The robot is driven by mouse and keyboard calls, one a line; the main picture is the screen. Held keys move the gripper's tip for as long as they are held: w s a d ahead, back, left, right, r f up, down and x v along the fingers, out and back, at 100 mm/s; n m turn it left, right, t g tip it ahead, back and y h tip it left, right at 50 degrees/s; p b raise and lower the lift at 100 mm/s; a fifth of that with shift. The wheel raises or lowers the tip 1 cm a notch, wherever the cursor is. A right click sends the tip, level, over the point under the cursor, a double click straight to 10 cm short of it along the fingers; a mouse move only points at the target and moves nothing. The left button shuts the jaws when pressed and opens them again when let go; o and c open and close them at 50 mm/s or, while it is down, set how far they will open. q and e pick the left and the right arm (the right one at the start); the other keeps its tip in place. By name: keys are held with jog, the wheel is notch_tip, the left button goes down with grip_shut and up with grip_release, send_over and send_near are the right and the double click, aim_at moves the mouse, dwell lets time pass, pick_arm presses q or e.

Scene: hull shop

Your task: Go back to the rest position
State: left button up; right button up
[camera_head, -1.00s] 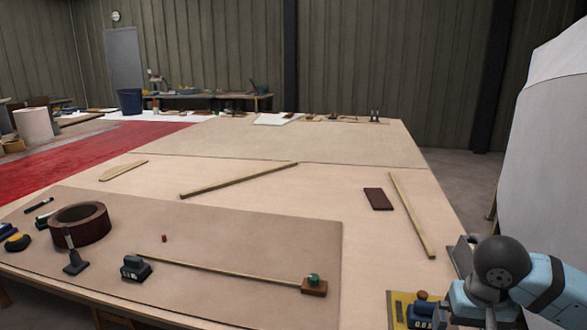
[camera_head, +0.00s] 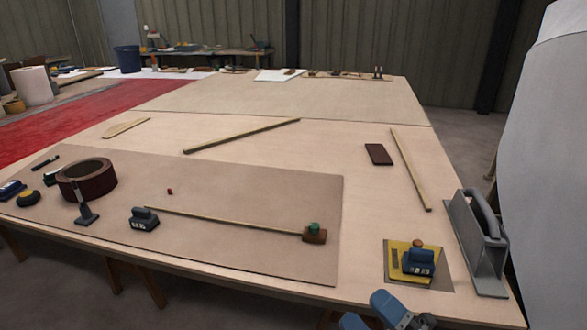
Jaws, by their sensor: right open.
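My right gripper (camera_head: 368,313) shows only in part at the bottom edge, right of centre, in front of the table's near edge. Its two blue fingertips stand apart, with nothing seen between them. The rest of the gripper and its arm are cut off by the frame. My left gripper is not in view.
The large wooden table (camera_head: 260,132) fills the view. Near its front right corner are a yellow pad (camera_head: 397,268) with a blue tool (camera_head: 417,262), and a grey handled block (camera_head: 478,240). A brown tape roll (camera_head: 88,181) and long strips lie left and centre.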

jog(key=s+d+f+m+g+h, duration=0.25)
jog(key=s+f+m+h, duration=0.3)
jog(key=f+m, duration=0.55)
jog(key=s+d+f+m+g+h, duration=0.2)
jog(key=s+d+f+m+h, duration=0.3)
jog(key=f+m, duration=0.65)
pick_arm(q)
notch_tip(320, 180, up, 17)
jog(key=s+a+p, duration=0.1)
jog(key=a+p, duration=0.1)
jog(key=p, duration=2.6)
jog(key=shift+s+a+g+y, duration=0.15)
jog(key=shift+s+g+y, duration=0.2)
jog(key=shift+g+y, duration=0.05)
pick_arm(e)
notch_tip(320, 180, up, 19)
jog(key=m+h, duration=0.1)
jog(key=h, duration=0.1)
jog(key=shift+d+r+g, duration=0.2)
jog(key=shift+d+g, duration=0.05)
jog(key=shift+g, duration=0.1)
